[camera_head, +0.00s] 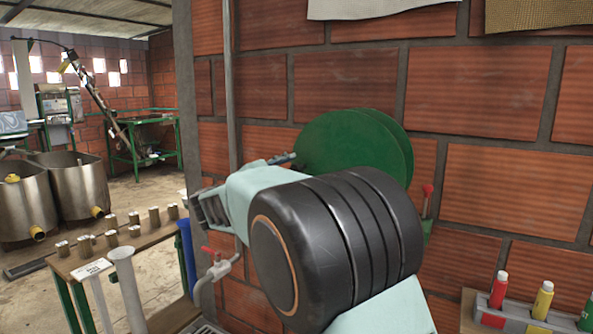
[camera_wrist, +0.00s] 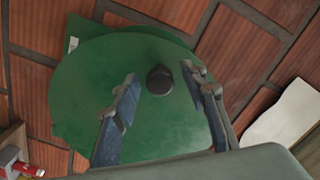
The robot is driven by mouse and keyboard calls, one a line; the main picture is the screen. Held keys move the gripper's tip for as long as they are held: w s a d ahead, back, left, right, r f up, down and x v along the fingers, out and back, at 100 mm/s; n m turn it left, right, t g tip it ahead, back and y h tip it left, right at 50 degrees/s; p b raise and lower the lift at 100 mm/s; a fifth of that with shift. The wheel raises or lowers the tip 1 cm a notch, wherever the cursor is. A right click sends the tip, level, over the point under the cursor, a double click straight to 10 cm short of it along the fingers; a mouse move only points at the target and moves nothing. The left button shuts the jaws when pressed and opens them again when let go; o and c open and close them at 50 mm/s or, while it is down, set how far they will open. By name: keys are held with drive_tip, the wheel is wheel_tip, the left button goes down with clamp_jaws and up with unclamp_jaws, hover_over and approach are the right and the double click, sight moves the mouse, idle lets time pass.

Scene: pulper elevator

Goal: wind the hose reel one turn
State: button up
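The green hose reel (camera_head: 345,145) is mounted on the brick wall, partly hidden behind my arm in the head view. Its round green face (camera_wrist: 85,105) fills much of the wrist view. A dark round knob (camera_wrist: 159,80) stands out from this face; I cannot tell whether it is the crank handle or the hub. My gripper (camera_wrist: 161,74) is open, with one blue-padded finger on each side of the knob in the picture. There are visible gaps on both sides, and I cannot tell the depth between fingertips and knob. In the head view my arm hides most of the gripper.
A pipe with a red-handled valve (camera_head: 212,254) is below left of the reel. A rack of coloured bottles (camera_head: 520,318) stands lower right. A bench with several metal cups (camera_head: 110,238) is at left, and steel tanks (camera_head: 75,188) stand behind it.

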drive_tip(key=v, duration=1.1)
drive_tip(key=shift+w+r, duration=0.1)
